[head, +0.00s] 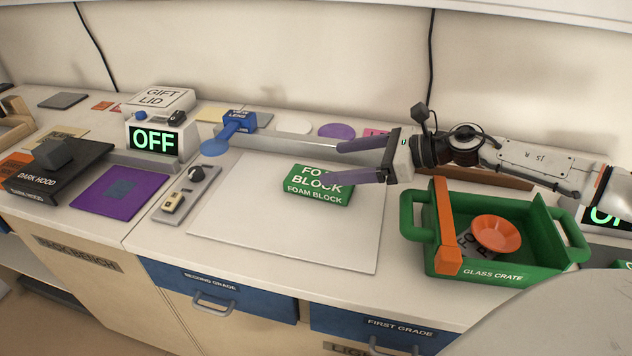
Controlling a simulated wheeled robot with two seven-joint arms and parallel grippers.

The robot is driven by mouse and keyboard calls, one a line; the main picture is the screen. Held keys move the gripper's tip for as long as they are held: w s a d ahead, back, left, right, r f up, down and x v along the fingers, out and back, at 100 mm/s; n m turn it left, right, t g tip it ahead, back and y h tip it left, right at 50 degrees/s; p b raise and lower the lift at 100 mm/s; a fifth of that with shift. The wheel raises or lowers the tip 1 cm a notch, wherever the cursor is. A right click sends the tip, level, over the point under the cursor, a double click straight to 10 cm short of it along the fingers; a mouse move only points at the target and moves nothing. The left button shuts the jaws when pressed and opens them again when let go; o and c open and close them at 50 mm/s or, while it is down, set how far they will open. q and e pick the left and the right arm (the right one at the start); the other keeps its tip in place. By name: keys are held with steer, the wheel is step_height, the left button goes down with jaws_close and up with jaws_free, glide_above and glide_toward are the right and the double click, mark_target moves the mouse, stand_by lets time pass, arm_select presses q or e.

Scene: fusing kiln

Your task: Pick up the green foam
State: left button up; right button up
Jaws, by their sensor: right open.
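The green foam block (305,189), lettered "FOAM BLOCK" in white, lies on a pale square panel (270,233) on the bench. My right gripper (337,163) comes in from the right with its two purple-grey fingers apart and pointing left. The nearer finger passes in front of the block's upper right part and hides some lettering. The farther finger is behind the block, toward the wall. I cannot tell whether either finger touches it. My left gripper is not in view.
A green glass crate (485,275) with an orange handle and an orange dish (497,235) stands right of the panel. A blue lens tool (236,124), a control box reading OFF (157,139) and a switch plate (186,194) are to the left. The panel's front is clear.

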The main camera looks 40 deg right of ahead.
mark_target(305, 175)
step_height(305, 175, down, 2)
steer(key=shift+f, duration=0.15)
steer(key=shift+w+a+f, duration=0.1)
steer(key=shift+w+f, duration=0.1)
steer(key=shift+w, duration=0.05)
steer(key=shift+w+a+f, duration=0.3)
steer(key=shift+w+a, duration=0.05)
steer(key=shift+w, duration=0.1)
steer(key=shift+w+a+f, duration=0.1)
steer(key=shift+w+a, duration=0.05)
steer(key=shift+w, duration=0.05)
steer(key=shift+w+a, duration=0.15)
steer(key=shift+w, duration=0.05)
steer(key=p+x, duration=0.1)
steer(key=x, duration=0.3)
steer(key=shift+w+a+f, duration=0.15)
steer(key=shift+w+f, duration=0.05)
steer(key=shift+w, duration=0.1)
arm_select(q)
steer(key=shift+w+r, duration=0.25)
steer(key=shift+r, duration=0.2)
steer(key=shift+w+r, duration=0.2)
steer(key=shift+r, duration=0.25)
arm_select(e)
steer(key=shift+f, duration=0.1)
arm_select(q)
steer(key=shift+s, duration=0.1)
arm_select(e)
steer(key=c, duration=1.1)
